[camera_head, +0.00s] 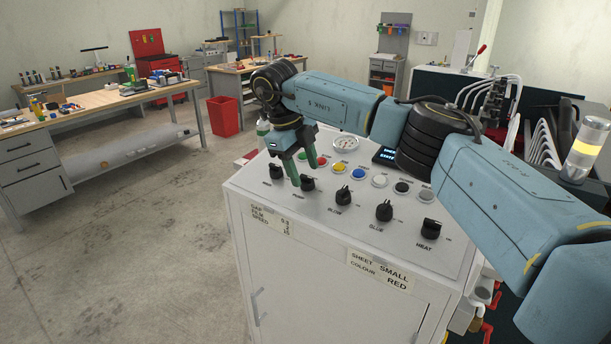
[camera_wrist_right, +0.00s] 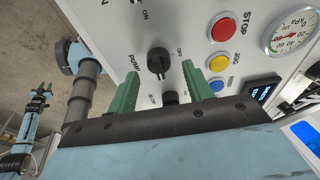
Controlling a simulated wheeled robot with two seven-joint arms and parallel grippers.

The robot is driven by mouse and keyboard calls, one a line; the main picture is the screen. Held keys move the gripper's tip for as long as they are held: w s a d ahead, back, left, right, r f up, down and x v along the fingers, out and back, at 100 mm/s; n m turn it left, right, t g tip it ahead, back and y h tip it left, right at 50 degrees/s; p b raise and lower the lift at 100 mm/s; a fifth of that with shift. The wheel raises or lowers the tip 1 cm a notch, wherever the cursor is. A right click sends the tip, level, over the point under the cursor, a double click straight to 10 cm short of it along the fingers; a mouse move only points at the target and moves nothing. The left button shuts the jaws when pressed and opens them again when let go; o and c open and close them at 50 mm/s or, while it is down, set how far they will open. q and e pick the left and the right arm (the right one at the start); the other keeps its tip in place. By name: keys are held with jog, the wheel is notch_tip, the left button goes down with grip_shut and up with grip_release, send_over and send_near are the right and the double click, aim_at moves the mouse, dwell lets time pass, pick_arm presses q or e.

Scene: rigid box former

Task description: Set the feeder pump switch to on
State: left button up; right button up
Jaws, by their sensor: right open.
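The feeder pump switch is a black rotary knob labelled PUMP (camera_head: 307,184) on the sloped top of the white control cabinet (camera_head: 330,290). In the right wrist view the fingertips (camera_wrist_right: 159,76) lie on either side, just short of the knob. A small, distant teal arm end, seemingly my left gripper (camera_wrist_right: 42,91), shows at the left; its jaws are unclear.
The MAIN knob (camera_head: 275,171) is close on the left, the BLOW knob (camera_head: 343,194) close on the right. GLUE (camera_head: 384,211) and HEAT (camera_head: 430,228) knobs follow. Coloured buttons, including a yellow one (camera_head: 340,168), and a gauge (camera_head: 346,146) stand behind.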

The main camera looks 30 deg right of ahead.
jog(key=s+v, duration=0.1)
jog(key=v, duration=1)
jog(key=shift+w, duration=0.5)
